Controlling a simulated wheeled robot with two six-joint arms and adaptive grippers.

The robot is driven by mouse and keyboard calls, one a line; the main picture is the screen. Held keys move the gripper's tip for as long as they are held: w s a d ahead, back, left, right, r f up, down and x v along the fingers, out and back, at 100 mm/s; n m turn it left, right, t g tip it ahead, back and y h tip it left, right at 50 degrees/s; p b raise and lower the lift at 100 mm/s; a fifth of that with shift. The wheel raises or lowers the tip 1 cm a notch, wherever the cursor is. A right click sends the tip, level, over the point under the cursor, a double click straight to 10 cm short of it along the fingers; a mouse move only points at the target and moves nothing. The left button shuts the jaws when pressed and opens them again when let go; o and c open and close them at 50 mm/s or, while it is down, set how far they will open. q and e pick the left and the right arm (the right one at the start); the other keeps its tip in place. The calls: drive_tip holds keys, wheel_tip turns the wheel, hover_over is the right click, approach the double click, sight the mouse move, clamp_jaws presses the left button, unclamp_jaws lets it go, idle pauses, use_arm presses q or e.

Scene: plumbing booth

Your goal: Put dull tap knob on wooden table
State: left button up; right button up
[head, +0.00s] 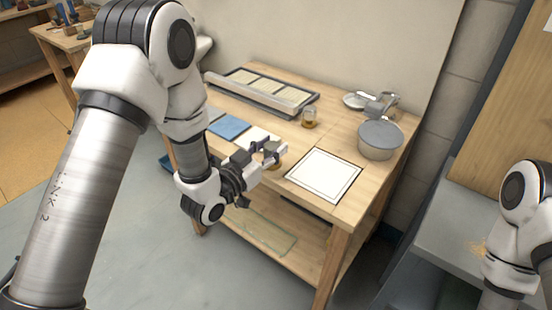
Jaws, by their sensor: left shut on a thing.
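The wooden table (330,220) stands in the middle of the head view, with a light top and a lower shelf. My left gripper (268,158) is over the table's front edge and is shut on a small dull, brownish-grey knob (272,147). The fingers hide part of the knob. I cannot tell whether the knob touches the table top. My right arm shows at the lower right, but its gripper is out of the picture.
A white square with a dark border (324,175) lies right of the gripper. Behind are an amber jar (309,118), a grey round pot (380,139), a metal tap part (378,104) and a long compartment tray (262,92). A blue mat (229,127) lies left.

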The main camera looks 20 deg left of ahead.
use_arm(q)
drive_tip(key=shift+x, duration=0.8)
drive_tip(key=shift+w+d+f, duration=0.1)
drive_tip(key=shift+w+f, duration=0.1)
drive_tip(key=shift+f, duration=0.15)
drive_tip(key=shift+f+b, duration=0.35)
drive_tip(key=shift+f, duration=1.35)
drive_tip(key=o, duration=1.2)
